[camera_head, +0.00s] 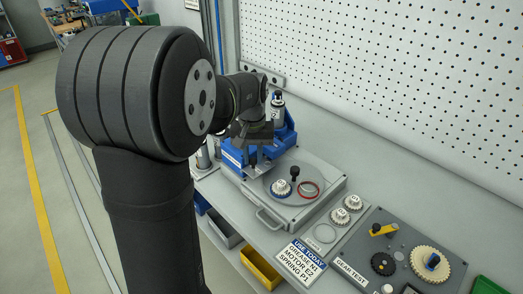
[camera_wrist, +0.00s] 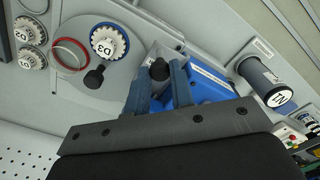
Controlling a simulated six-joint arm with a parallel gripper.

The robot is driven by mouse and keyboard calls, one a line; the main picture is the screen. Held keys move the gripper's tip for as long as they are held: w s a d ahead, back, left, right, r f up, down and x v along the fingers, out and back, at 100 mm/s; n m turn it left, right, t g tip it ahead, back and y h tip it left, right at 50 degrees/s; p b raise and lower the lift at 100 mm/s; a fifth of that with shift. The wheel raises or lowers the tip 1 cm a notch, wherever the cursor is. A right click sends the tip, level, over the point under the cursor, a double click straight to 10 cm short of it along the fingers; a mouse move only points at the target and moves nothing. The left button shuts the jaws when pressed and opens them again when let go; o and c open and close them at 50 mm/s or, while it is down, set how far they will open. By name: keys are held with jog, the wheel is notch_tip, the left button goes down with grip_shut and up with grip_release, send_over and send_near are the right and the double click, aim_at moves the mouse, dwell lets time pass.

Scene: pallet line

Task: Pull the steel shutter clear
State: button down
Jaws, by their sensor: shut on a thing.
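The steel shutter is a small bright metal plate with a black knob. In the head view the shutter (camera_head: 257,172) lies at the back left of the round grey plate, against the blue housing. In the wrist view the shutter (camera_wrist: 152,56) shows behind my fingers, partly hidden by them. My gripper (camera_wrist: 160,72) is shut on its black knob (camera_wrist: 159,69), one finger on each side. In the head view my gripper (camera_head: 260,160) comes down in front of the blue housing (camera_head: 285,140), and the fingertips are small and partly hidden.
The round plate (camera_head: 310,173) bears a blue-ringed gear (camera_head: 281,188), a red ring (camera_head: 308,190) and another black knob (camera_head: 295,172). White gears (camera_head: 353,203), a sign (camera_head: 300,260) and a gear test board (camera_head: 390,240) lie to the right. A perforated wall (camera_head: 400,80) stands behind.

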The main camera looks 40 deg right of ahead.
jog(key=shift+a, duration=0.85)
jog(key=c, duration=1.3)
grip_release()
jog(key=shift+o, duration=0.2)
notch_tip(320, 180, up, 17)
jog(key=shift+r, duration=0.2)
jog(key=f, duration=1.7)
jog(key=shift+d+f, duration=0.2)
jog(key=shift+d, duration=0.1)
